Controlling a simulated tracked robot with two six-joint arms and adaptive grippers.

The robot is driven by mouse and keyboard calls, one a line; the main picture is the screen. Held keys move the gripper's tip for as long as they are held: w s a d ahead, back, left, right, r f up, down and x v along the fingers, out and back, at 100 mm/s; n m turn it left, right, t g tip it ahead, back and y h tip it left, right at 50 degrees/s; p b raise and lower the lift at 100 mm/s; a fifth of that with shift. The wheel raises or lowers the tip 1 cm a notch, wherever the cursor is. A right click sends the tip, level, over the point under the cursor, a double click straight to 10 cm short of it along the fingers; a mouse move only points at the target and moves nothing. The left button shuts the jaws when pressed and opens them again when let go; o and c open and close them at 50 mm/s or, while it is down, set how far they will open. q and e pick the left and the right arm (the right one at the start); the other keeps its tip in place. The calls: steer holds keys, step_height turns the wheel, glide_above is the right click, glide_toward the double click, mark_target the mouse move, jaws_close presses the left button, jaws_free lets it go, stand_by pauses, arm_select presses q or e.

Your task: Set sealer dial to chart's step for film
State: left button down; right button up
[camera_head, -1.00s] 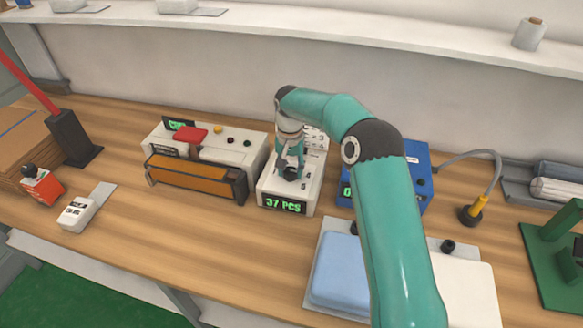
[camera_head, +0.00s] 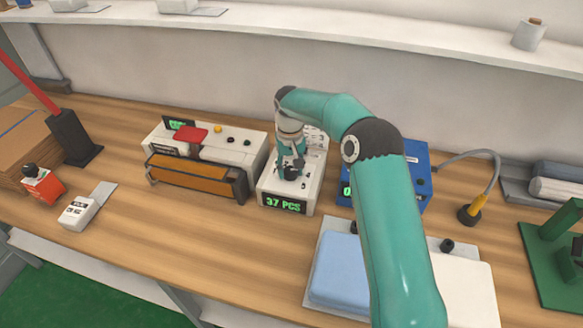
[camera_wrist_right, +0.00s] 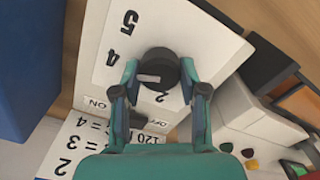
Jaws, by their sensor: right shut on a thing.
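A white box (camera_head: 267,199) with a green "37 PCS" display stands mid-bench. My right gripper (camera_head: 290,170) points down at its top; in the right wrist view its fingers (camera_wrist_right: 159,76) are shut on a black dial knob (camera_wrist_right: 163,62). Printed 5 and 4 show beside the knob, another digit is partly hidden below it. A pale mark sits on the knob's lower left; the number it points to is unclear. My left gripper is not in view.
A machine with an orange front bar (camera_head: 190,178) and red handle stands left of the box. A blue box (camera_head: 416,158) is at its right. A tray (camera_head: 317,262) with a light blue block is in front at right. Bench left of it is clear.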

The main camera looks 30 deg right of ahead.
mark_target(290, 169)
steer(key=shift+w+r, duration=0.1)
steer(key=o, duration=1.1)
steer(key=shift+o, duration=0.2)
step_height(290, 169, up, 12)
